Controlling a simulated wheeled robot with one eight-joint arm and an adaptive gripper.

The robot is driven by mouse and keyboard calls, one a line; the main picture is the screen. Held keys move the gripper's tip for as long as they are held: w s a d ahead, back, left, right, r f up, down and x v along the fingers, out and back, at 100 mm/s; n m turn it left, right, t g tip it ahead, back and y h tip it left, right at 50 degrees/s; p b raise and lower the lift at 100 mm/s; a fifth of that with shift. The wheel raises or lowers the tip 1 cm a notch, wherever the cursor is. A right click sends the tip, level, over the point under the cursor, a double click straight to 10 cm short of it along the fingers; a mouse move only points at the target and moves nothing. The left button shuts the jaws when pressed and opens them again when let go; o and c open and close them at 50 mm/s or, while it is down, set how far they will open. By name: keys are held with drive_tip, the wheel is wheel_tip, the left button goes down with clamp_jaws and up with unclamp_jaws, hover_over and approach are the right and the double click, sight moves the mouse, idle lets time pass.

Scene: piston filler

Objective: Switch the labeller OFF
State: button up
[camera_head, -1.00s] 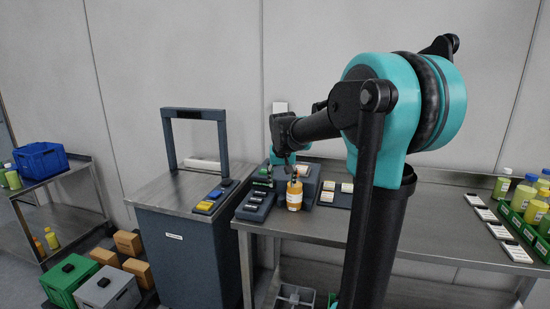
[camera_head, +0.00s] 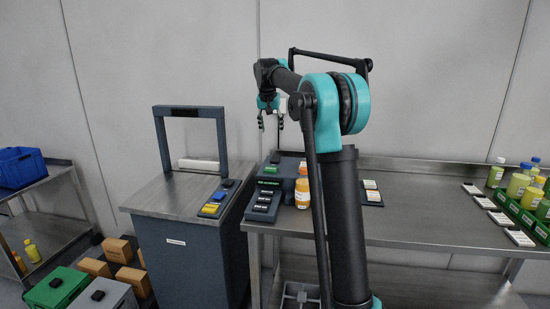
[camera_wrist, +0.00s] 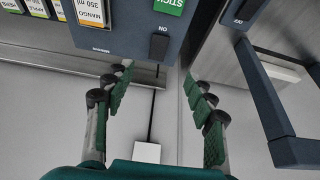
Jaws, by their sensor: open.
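The labeller (camera_head: 268,188) is a dark box on the left end of the steel bench, with a green display. In the wrist view its panel (camera_wrist: 125,40) fills the top, with a green "STICK…" display (camera_wrist: 168,5) and mango labels. A black switch (camera_wrist: 158,47) sits on this panel, with the word ON beside it, upside down in the picture. My gripper (camera_head: 271,122) is open and empty, raised above the labeller with its fingers pointing down. In the wrist view its fingertips (camera_wrist: 157,82) are spread to either side below the switch, apart from it.
An orange bottle (camera_head: 302,188) stands by the labeller. Left is a cabinet (camera_head: 185,240) with a dark arch (camera_head: 160,150) and coloured buttons (camera_head: 213,203). A white wall box (camera_wrist: 147,152) with a cable shows in the wrist view. Bottles (camera_head: 520,182) stand at the bench's right.

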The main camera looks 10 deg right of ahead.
sight(275, 160)
drive_tip(key=x, duration=1.7)
